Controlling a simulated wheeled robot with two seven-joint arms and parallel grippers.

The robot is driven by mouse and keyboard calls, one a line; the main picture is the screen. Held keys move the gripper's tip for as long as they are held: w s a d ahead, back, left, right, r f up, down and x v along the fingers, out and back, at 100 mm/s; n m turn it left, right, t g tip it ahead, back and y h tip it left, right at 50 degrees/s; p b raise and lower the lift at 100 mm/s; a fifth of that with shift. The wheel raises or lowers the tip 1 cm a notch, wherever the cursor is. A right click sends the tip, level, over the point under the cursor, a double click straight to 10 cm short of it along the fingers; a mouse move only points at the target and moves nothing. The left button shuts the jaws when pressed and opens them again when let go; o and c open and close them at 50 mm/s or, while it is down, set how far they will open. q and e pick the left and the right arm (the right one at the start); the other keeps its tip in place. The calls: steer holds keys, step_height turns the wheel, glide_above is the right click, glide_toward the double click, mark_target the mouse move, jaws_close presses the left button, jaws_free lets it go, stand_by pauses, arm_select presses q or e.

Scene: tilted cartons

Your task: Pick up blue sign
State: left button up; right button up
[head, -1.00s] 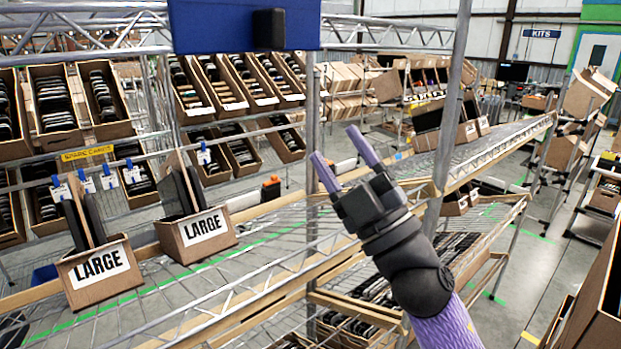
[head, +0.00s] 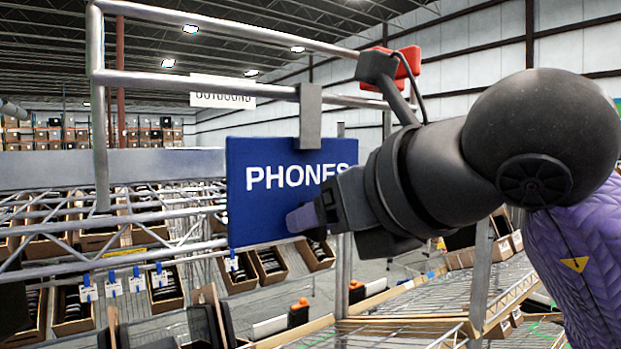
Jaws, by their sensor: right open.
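The blue sign (head: 258,205) with white "PHONES" lettering hangs from a metal rail by a grey clip (head: 310,115) at its top. My right gripper (head: 304,220) reaches in from the right at the sign's lower right part. One purple finger shows in front of the sign's face and the wrist covers its right edge and the end of the lettering. The jaws are open. The other finger is mostly hidden, and I cannot tell whether either finger touches the sign. My left gripper is not in view.
Metal rails (head: 215,90) frame the sign above and at the left. Below are racks of open cartons (head: 165,288) and a wire shelf (head: 410,308). A white hanging sign (head: 222,91) is farther back.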

steer(key=shift+w+a+f, duration=0.25)
steer(key=shift+w+a, duration=0.15)
steer(key=shift+w, duration=0.1)
jaws_close()
